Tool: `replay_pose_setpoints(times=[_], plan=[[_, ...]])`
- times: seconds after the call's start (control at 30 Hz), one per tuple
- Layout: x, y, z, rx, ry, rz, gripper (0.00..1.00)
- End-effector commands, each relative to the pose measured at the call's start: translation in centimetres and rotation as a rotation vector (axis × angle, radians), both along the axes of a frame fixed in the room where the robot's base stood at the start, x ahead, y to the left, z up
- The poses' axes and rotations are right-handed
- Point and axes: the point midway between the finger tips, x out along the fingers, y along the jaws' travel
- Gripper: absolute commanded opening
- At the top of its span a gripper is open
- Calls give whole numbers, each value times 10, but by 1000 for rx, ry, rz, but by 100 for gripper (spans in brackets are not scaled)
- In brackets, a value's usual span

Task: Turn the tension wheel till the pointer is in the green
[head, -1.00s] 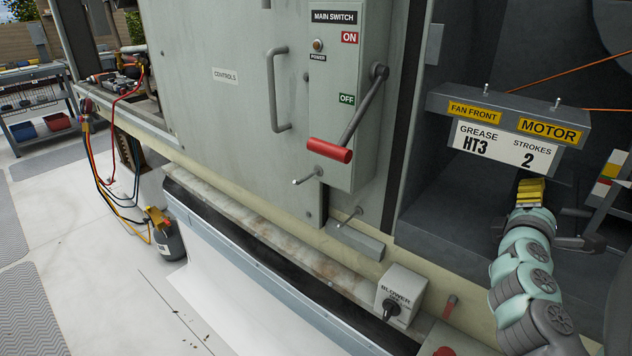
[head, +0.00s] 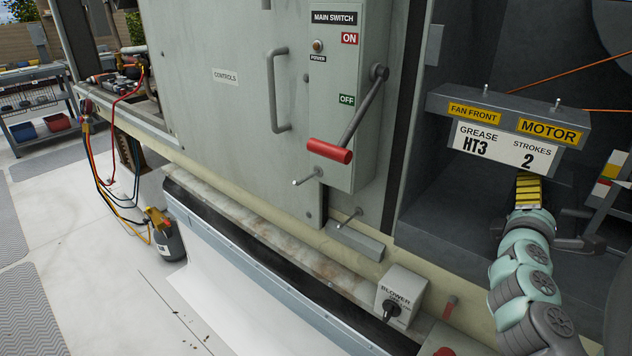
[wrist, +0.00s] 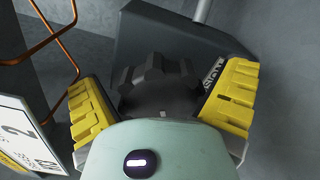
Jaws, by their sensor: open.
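A dark lobed wheel (wrist: 158,88), which looks like the tension wheel, shows in the wrist view on the front of a dark grey housing (wrist: 165,40). My gripper (wrist: 163,97) is open, with one yellow finger on each side of the wheel. I cannot tell whether either finger touches it. A label (wrist: 213,75) with white letters is partly hidden beside the right finger. In the head view my gripper (head: 528,188) is under the grease sign, and the wheel is hidden there. No pointer or green zone shows in either view.
A grease sign (head: 507,147) hangs from a grey bar (head: 510,113) just above my gripper; its edge also shows at the left of the wrist view (wrist: 25,130). Orange tubing (wrist: 52,48) runs nearby. The main switch lever (head: 360,115) is to the left.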

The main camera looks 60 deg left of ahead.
Motion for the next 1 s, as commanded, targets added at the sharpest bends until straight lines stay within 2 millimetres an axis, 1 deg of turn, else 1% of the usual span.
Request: replay_pose_setpoints(times=[0.17,0.5,0.7,0.83,1.0], plan=[[-17,-5,-1,-3,0,2,97],[-70,-21,-1,-1,3,2,97],[-97,-29,-1,-1,3,0,97],[-107,-32,0,-2,-1,-2,97],[-113,-33,0,0,0,0,97]])
